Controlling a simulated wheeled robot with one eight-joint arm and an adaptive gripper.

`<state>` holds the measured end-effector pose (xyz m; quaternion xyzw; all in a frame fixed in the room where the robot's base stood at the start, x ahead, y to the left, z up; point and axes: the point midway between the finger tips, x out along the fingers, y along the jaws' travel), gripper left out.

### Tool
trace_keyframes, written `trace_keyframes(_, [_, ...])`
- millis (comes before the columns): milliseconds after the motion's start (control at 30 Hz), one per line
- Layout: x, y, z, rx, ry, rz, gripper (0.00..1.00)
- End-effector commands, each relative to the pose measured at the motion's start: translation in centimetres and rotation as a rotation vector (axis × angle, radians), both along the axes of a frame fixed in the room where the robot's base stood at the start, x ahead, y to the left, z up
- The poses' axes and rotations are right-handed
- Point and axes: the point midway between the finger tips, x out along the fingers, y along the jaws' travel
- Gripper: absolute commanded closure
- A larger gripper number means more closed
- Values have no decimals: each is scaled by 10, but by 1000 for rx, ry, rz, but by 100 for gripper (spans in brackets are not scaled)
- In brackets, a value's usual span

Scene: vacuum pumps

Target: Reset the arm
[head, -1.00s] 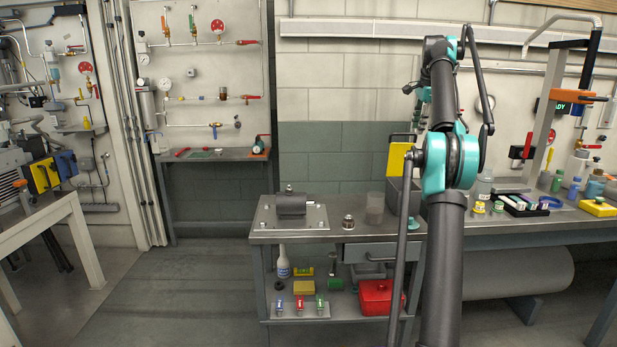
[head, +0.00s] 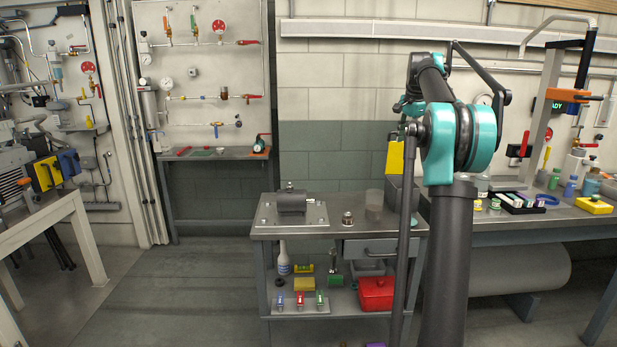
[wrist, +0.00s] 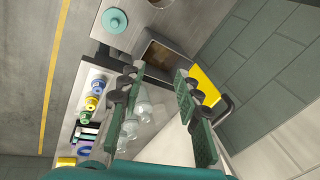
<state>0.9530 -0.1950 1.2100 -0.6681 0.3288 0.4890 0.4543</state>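My gripper (wrist: 157,76) shows in the wrist view with its two green-padded fingers spread apart. Nothing is held between them. Clear bottles (wrist: 142,108) show beyond the gap, and I cannot tell their distance from the fingers. In the head view my arm rises in front of the workbenches and bends at a teal elbow joint, and the gripper itself cannot be made out there.
A steel cart (head: 340,230) carries a plate with a dark cylinder (head: 292,202). A right bench holds a black tray (head: 522,205) and bottles. The floor (head: 180,290) at left is clear.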

Motion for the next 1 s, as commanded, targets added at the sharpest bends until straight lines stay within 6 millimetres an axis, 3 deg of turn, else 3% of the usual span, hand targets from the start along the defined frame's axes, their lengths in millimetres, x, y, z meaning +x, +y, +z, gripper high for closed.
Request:
trace_keyframes(167, [-43, 36, -47, -65, -10, 191, 67])
trace_keyframes(367, [-113, 75, -114, -141, -21, 414, 67])
trace_keyframes(567, [-205, 109, -192, -219, -32, 634, 67])
trace_keyframes(700, [-280, 128, -250, -274, -41, 787, 67])
trace_keyframes(900, [-385, 146, -326, -344, -50, 978, 67])
trace_keyframes(1000, [-424, 151, -353, -371, -53, 1048, 67])
